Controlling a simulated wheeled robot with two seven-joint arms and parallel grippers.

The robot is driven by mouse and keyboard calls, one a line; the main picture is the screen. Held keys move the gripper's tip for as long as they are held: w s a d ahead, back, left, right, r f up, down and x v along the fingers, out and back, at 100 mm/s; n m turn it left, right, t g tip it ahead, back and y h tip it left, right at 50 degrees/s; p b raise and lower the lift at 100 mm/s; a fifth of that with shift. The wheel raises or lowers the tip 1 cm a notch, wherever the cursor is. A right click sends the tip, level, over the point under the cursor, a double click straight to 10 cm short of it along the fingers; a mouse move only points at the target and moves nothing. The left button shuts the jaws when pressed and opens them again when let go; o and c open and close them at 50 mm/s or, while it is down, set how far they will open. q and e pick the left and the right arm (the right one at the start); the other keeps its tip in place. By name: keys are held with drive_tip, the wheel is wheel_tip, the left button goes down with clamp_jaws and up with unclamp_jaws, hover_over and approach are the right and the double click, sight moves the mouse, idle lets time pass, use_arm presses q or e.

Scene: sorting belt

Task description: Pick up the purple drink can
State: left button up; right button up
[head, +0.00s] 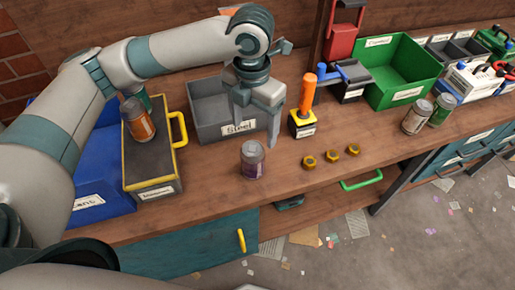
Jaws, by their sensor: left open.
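The purple drink can (253,162) stands upright on the wooden workbench, near its front edge. My left gripper (257,128) hangs just behind and above the can, fingers pointing down. It is open and empty, with one finger seen right of the can's top and the other in front of the grey bin. A small gap seems to lie between the fingers and the can, but the exact depth is hard to tell. My right gripper is not in view.
A grey bin labelled Steel (207,115) stands behind the gripper. An orange can (137,121) stands on a yellow-edged box (152,165) at left. A green bin (402,72) is farther right.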

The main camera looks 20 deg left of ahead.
sight(254, 148)
use_arm(q)
drive_tip(key=shift+w+a, duration=0.1)
drive_tip(key=shift+w, duration=0.25)
drive_tip(key=shift+r, duration=0.1)
drive_tip(key=shift+s+r, duration=0.15)
drive_tip(key=shift+s, duration=0.15)
wheel_tip(254, 148, down, 6)
drive_tip(key=shift+r+p, duration=0.25)
drive_tip(key=shift+p, duration=0.4)
wheel_tip(254, 148, down, 7)
drive_tip(key=shift+r+p, duration=0.15)
drive_tip(key=shift+p, duration=0.45)
drive_tip(key=shift+w, duration=0.1)
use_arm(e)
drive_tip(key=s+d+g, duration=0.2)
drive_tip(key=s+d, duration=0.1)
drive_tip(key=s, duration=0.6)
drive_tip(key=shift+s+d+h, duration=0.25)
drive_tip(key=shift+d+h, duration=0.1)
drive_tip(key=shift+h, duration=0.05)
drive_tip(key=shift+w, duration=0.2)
